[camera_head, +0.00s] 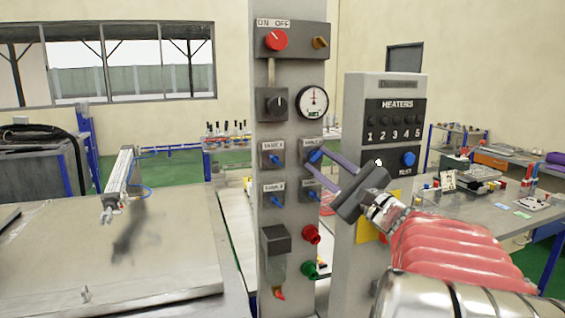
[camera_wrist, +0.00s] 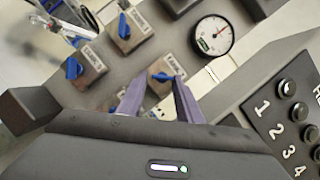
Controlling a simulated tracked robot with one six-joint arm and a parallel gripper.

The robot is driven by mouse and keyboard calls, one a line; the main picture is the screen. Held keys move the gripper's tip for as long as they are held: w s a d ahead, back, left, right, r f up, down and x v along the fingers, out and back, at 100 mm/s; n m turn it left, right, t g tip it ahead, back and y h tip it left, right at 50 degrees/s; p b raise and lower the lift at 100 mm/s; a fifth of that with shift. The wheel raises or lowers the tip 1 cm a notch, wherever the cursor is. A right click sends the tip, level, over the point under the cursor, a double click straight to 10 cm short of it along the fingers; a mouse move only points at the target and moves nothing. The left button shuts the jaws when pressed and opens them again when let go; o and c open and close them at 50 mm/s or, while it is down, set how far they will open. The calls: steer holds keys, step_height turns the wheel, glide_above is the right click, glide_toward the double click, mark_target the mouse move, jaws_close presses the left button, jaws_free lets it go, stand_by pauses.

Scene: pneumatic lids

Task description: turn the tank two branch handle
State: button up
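A grey panel post (camera_head: 263,228) carries two rows of labelled valve blocks with blue handles. The small labels are too blurred to read for certain which is tank two. My gripper (camera_head: 316,160) is at the upper right blue handle (camera_head: 315,155). In the wrist view, my two purple fingers (camera_wrist: 158,81) stand apart, with that blue handle (camera_wrist: 161,76) between or just beyond their tips. Contact cannot be told. The upper left handle (camera_head: 275,158), lower left handle (camera_head: 277,198) and lower right handle (camera_head: 312,196) are outside the fingers.
A pressure gauge (camera_head: 313,102) sits above the upper right handle. A red switch (camera_head: 276,40) is at the top. Red (camera_head: 312,234) and green (camera_head: 311,269) knobs are below. The heaters panel (camera_head: 395,115) stands close on the right. A bench (camera_head: 110,245) lies left.

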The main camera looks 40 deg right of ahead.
steer(key=shift+o, duration=0.4)
steer(key=shift+r, duration=0.1)
steer(key=shift+s, duration=0.45)
steer(key=v, duration=1.3)
steer(key=shift+f, duration=0.2)
steer(key=shift+w+a, duration=0.1)
steer(key=shift+w, duration=0.05)
